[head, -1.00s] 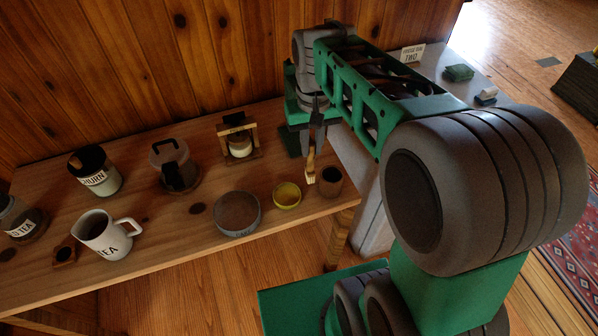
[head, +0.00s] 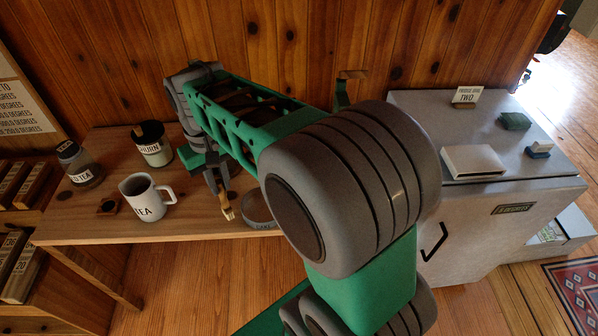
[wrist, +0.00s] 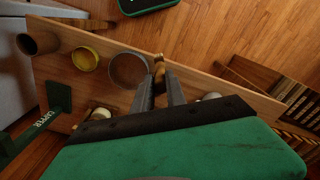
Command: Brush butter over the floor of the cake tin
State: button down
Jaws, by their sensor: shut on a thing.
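My gripper (head: 219,185) is shut on a brush with a wooden handle and pale bristles (head: 227,209), which points down over the bench. The round grey cake tin (head: 258,208) is just right of the brush in the head view, partly hidden by my arm. In the wrist view the brush (wrist: 158,62) shows between my fingers (wrist: 162,86), at the right rim of the cake tin (wrist: 128,70). Its height over the tin is unclear. The bowl of yellow butter (wrist: 85,58) stands beside the tin; my arm hides it in the head view.
A brown cup (wrist: 38,42) stands beyond the butter bowl. A white mug (head: 148,198), a labelled white jar (head: 153,148) and a glass tea jar (head: 80,165) stand left on the bench (head: 190,226). A grey chest (head: 500,200) stands right.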

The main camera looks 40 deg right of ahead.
jog(key=s+d+f+m+t+b, duration=0.1)
jog(key=s+d+f+m+b, duration=0.2)
jog(key=d, duration=0.6)
jog(key=s+d+f+m+t+b, duration=0.1)
jog(key=s+d+f+t+b, duration=0.1)
jog(key=d+b, duration=0.45)
jog(key=s+d+f+m+t+b, duration=0.1)
jog(key=s+d+f+m+b, duration=0.15)
jog(key=d, duration=0.75)
notch_tip(320, 180, down, 5)
jog(key=b, duration=0.5)
jog(key=shift+s+d+f, duration=0.1)
jog(key=shift+d+f, duration=0.05)
jog(key=shift+f, duration=0.45)
jog(key=shift+r, duration=0.1)
notch_tip(320, 180, up, 7)
jog(key=p, duration=0.6)
